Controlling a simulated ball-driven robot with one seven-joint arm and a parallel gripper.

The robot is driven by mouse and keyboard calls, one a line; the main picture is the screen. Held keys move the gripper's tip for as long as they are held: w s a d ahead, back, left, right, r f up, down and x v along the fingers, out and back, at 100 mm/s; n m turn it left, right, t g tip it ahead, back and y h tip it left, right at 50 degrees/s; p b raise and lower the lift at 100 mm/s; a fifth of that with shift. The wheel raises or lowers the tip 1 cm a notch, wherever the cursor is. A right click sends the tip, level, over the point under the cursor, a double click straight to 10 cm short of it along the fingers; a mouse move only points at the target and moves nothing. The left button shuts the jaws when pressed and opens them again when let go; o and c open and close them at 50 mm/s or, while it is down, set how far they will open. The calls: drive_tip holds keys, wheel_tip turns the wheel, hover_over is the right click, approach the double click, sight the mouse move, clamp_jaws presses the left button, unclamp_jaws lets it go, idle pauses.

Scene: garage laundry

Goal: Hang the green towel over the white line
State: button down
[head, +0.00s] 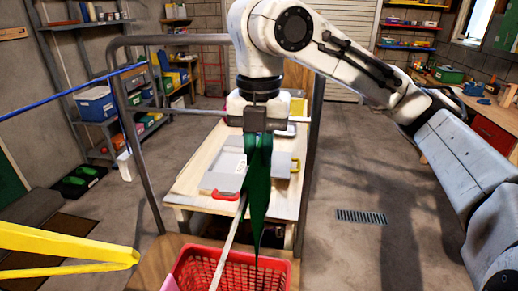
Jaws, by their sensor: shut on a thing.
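My gripper (258,130) is in the upper middle of the head view, shut on the green towel (258,195). The towel hangs straight down from the jaws as a narrow, folded strip that tapers to a point above the red basket. A white line (229,242) runs from the bottom edge up over the basket to the towel's left side. Its far part is hidden behind or beside the towel. I cannot tell whether the towel touches the line.
A red basket (188,270) stands below the towel. A wooden bench (188,187) with cases stands behind, inside a grey tube frame (137,150). A blue line (60,97) crosses at left, above yellow bars (70,243). Floor at right is open.

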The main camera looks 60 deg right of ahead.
drive_tip(key=c, duration=1)
unclamp_jaws()
drive_tip(key=shift+o, duration=0.2)
drive_tip(key=shift+r, duration=0.15)
wheel_tip(320, 180, up, 11)
drive_tip(key=shift+f, duration=0.2)
